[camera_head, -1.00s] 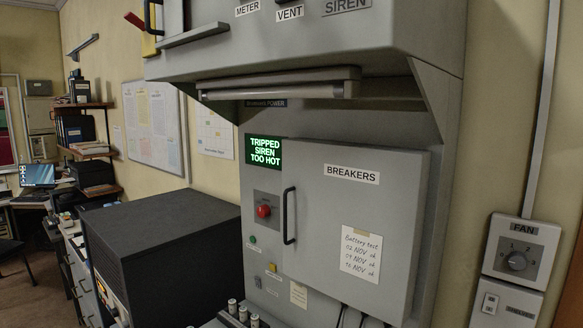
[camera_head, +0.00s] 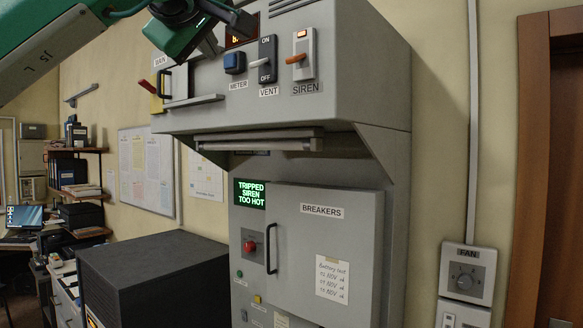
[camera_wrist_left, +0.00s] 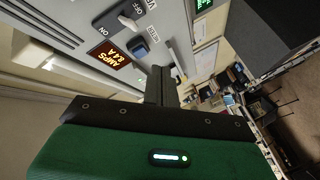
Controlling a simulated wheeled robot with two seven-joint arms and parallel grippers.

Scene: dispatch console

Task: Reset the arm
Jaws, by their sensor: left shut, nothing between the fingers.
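My left gripper (camera_head: 243,21) is at the top of the head view, in front of the upper console panel, shut and empty. In the left wrist view its dark fingers (camera_wrist_left: 160,84) are together, near the blue METER button. The console (camera_head: 372,75) carries that blue METER button (camera_head: 235,63), a VENT switch (camera_head: 267,60) with a pale lever between ON and OFF, and a SIREN switch (camera_head: 303,55) with an orange lever. A green-lettered screen (camera_head: 250,193) reads TRIPPED SIREN TOO HOT. The wrist view shows an orange AMPS display (camera_wrist_left: 110,61). My right gripper is out of view.
The BREAKERS door (camera_head: 335,245) is shut, with a black handle (camera_head: 271,248). A red knob (camera_head: 250,246) sits left of it. A bar (camera_head: 255,142) runs under the overhanging upper panel. A dark box (camera_head: 150,270) stands at lower left. A FAN dial (camera_head: 465,276) is on the right wall.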

